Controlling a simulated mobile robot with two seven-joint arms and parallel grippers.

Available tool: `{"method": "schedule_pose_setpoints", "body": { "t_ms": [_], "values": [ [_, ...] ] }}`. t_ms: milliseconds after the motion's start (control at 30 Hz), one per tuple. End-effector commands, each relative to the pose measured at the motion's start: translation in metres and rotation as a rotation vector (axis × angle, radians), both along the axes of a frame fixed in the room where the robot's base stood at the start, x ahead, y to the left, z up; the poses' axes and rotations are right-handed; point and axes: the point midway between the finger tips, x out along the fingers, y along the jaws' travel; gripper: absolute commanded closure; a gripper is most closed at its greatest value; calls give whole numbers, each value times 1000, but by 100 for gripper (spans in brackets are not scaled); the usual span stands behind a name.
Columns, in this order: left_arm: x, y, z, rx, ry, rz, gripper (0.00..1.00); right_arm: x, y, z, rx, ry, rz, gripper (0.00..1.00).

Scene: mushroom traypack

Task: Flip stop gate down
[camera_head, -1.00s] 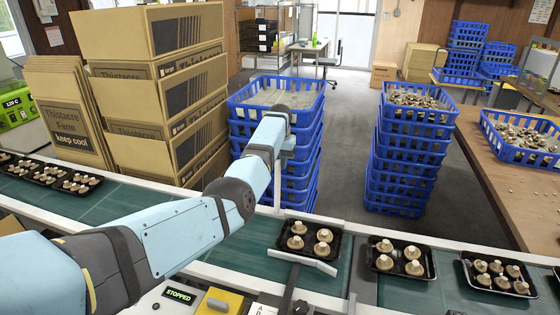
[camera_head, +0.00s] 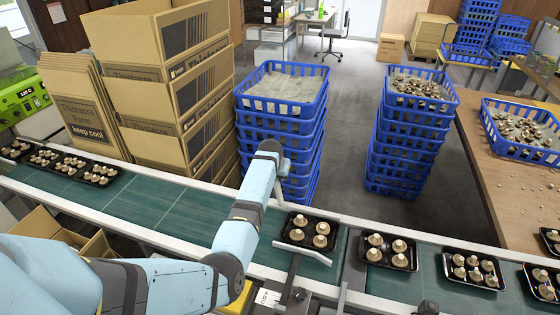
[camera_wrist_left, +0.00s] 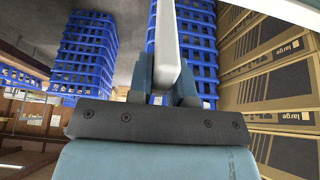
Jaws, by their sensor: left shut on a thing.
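A pale bar (camera_head: 302,252) on a dark arm stands across the near part of the green belt (camera_head: 150,200), beside a black tray (camera_head: 290,240) of mushrooms. My left gripper (camera_head: 279,182) is above the far side of the belt, in front of a blue crate stack. In the left wrist view its fingers (camera_wrist_left: 163,92) are shut on a long white bar (camera_wrist_left: 167,45), which shows as a thin grey piece below the gripper in the head view. I cannot tell how this bar joins the pale bar on the belt. My right gripper is out of view.
Stacked blue crates (camera_head: 290,110) stand behind the belt, with a second stack (camera_head: 405,140) to the right. Cardboard boxes (camera_head: 170,110) are stacked at the left. More mushroom trays (camera_head: 400,262) sit along the belt. A yellow box (camera_head: 238,300) is at the near edge.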

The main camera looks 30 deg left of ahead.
Motion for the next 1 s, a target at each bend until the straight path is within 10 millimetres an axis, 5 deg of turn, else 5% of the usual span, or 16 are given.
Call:
{"method": "schedule_pose_setpoints", "body": {
  "t_ms": [333, 933, 967, 1000],
  "values": [
    [-27, -6, -7, 38, -155, 0, 100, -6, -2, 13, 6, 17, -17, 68],
    [-33, -7, -10, 47, -193, 1, 100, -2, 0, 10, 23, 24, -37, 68],
    [-33, -7, -10, 47, -193, 1, 76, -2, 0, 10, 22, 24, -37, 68],
    [-33, -8, -10, 47, -193, 1, 67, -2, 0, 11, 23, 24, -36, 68]
  ]
}}
